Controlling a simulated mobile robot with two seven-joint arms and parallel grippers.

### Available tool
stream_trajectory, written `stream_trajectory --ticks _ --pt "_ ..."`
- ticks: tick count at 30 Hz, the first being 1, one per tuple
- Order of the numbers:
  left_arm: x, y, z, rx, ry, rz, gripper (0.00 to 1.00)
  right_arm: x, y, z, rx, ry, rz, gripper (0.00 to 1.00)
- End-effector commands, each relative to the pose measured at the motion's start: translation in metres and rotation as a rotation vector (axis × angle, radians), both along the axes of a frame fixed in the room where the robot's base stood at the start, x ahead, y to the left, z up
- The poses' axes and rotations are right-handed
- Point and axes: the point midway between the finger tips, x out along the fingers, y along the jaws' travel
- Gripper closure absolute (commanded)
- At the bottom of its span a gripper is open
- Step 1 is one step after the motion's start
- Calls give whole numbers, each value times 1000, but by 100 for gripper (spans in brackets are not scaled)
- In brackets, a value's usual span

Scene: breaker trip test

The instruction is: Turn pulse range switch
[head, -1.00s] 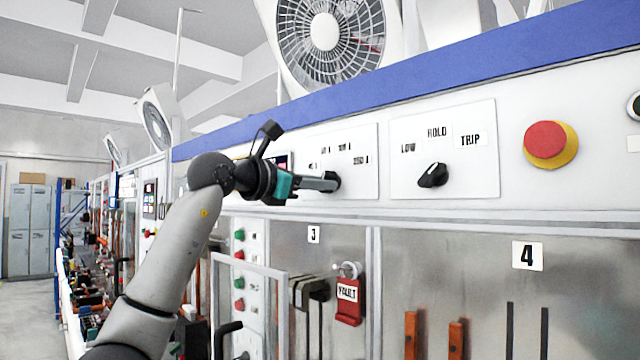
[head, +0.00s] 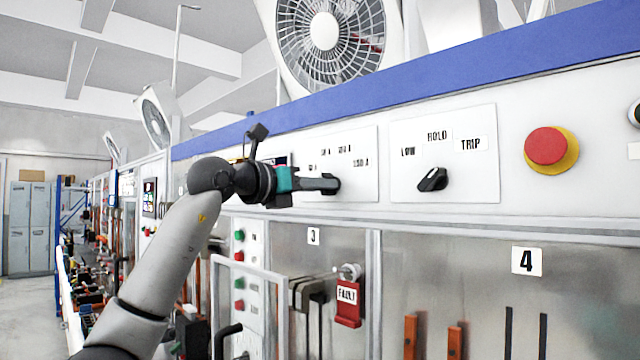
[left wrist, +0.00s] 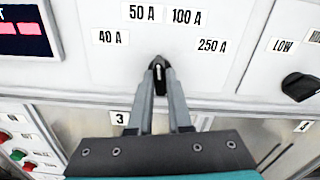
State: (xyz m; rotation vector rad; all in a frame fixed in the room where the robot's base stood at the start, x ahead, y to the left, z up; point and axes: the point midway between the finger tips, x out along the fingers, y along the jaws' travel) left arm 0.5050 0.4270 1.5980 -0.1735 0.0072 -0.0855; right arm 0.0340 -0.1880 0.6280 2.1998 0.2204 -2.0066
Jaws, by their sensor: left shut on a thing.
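The pulse range switch (left wrist: 160,72) is a small black knob with a pale pointer mark on a white plate (head: 362,180). The labels 40 A, 50 A, 100 A and 250 A arc over it. In the left wrist view its mark points roughly up, between 50 A and 100 A; the exact position is hard to tell. My left gripper (head: 328,185) is shut on the knob, with one finger on each side. The fingers hide most of the knob in the head view. My right gripper is not in view.
A LOW/HOLD/TRIP selector (head: 433,179) and a red emergency button (head: 547,147) are to the right. A lit display (left wrist: 24,32) is to the left. Below, a red FAULT tag (head: 347,304) hangs, and a pale frame (head: 250,270) stands out from the cabinet.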

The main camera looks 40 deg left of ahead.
Motion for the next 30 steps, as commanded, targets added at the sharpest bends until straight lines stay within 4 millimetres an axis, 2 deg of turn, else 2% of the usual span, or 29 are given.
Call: stream_trajectory --ticks 10,26,27,30 --pt "0 0 0 -149 15 0 100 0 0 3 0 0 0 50" --pt "0 -1 -1 -176 18 -1 100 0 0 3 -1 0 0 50" --pt "0 -1 -1 -175 18 -1 80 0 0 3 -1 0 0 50" --pt "0 -1 -1 -175 17 0 69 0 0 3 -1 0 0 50"
